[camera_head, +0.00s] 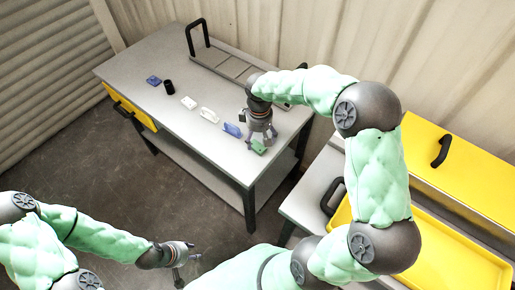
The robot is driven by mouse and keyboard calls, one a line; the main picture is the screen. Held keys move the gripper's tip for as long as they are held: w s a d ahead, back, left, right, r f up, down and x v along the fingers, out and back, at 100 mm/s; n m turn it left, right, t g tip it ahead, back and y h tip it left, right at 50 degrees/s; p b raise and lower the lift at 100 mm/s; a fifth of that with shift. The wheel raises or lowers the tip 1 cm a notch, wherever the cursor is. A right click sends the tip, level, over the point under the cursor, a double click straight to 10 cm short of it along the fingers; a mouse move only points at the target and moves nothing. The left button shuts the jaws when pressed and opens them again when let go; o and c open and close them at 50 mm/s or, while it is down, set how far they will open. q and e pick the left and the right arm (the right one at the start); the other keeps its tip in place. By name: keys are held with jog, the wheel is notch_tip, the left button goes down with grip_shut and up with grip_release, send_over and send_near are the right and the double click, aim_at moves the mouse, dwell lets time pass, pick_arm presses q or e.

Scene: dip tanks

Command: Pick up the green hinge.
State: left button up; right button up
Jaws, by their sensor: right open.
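The green hinge (259,147) lies on the grey table near its front right corner. My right gripper (261,138) points down just above and beside it, with its fingers partly in front of it. The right gripper is open, and I cannot tell whether its fingers touch the hinge. My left gripper (187,262) hangs low over the floor, well away from the table and with nothing visible in it. Its fingers are too small to tell open from shut.
A row on the grey table (160,67) holds a blue piece (232,129), white pieces (209,115), a black cylinder (169,87) and another blue piece (153,80). A handled rack (222,66) stands behind. A yellow tray (455,254) and yellow box (455,165) are at right.

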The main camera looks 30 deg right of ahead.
aim_at(259, 144)
notch_tip(259, 144, down, 3)
jog(key=shift+f+b, duration=0.1)
jog(key=shift+b, duration=0.45)
jog(key=c, duration=1.3)
